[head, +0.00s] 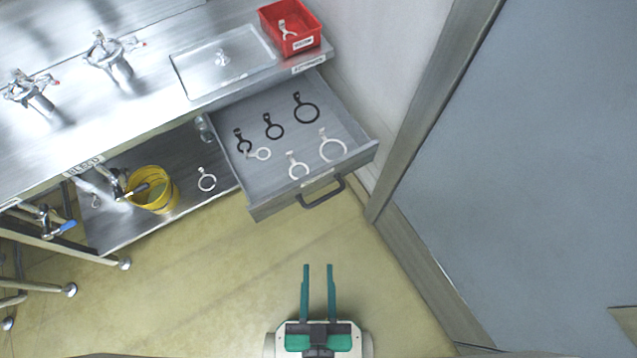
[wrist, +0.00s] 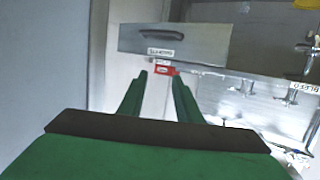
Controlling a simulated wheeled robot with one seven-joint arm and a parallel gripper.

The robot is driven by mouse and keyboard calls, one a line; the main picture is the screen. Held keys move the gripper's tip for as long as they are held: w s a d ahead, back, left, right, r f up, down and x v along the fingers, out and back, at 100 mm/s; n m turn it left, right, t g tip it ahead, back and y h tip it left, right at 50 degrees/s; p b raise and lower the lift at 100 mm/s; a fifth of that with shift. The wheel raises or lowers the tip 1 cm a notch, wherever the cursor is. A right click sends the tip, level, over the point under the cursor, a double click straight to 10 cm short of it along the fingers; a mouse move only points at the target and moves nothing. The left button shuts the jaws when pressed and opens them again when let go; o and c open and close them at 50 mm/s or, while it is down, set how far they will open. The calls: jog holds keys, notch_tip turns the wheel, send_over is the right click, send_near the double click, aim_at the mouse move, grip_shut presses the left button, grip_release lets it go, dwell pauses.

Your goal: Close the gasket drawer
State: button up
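The gasket drawer (head: 258,208) is pulled well out from under the steel counter in the head view. Its dark bar handle (head: 322,193) is on the front panel, facing my gripper. Black and white ring gaskets (head: 306,109) lie spread inside it. My gripper (head: 318,268) is open and empty, with its two green fingers pointing at the drawer front but apart from it, over the floor. In the wrist view, which looks upside down, the drawer (wrist: 205,42) and its handle (wrist: 162,35) show beyond my gripper fingers (wrist: 160,82).
A yellow bucket (head: 153,188) and a loose ring (head: 206,180) are on the lower shelf. A wall and a grey door (head: 530,170) stand close on the right. The floor before the drawer is clear.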

grip_shut()
jog(key=m+y, duration=0.9)
jog(key=m, duration=0.3)
send_near(367, 157)
jog(key=x, duration=0.6)
jog(key=shift+w+f, duration=0.25)
